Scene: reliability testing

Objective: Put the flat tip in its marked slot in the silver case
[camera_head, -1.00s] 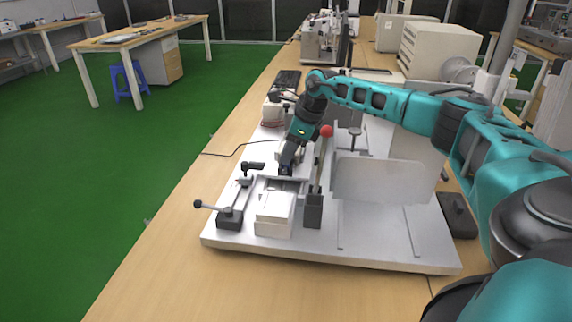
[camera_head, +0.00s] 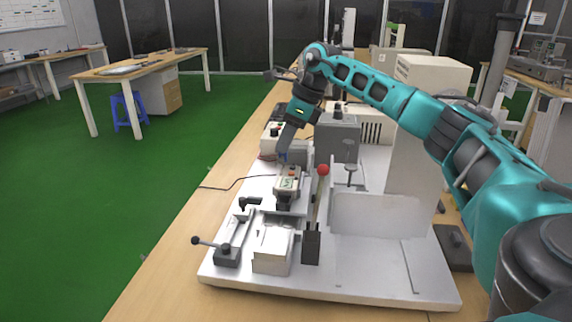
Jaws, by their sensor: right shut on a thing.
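My right gripper (camera_head: 283,157) points down over the back left part of the white bench fixture (camera_head: 375,284). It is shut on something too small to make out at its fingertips. The flat tip cannot be told apart. A silver-white block (camera_head: 272,252) sits at the front of the fixture, below and apart from the gripper. I cannot tell whether it is the silver case, and no marked slot is readable. My left gripper is out of view.
A red-knobbed lever (camera_head: 322,170) stands upright just right of the gripper. A black-knobbed clamp (camera_head: 226,254) is at the front left. A grey box (camera_head: 337,138) stands behind. The wooden table's left strip is clear.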

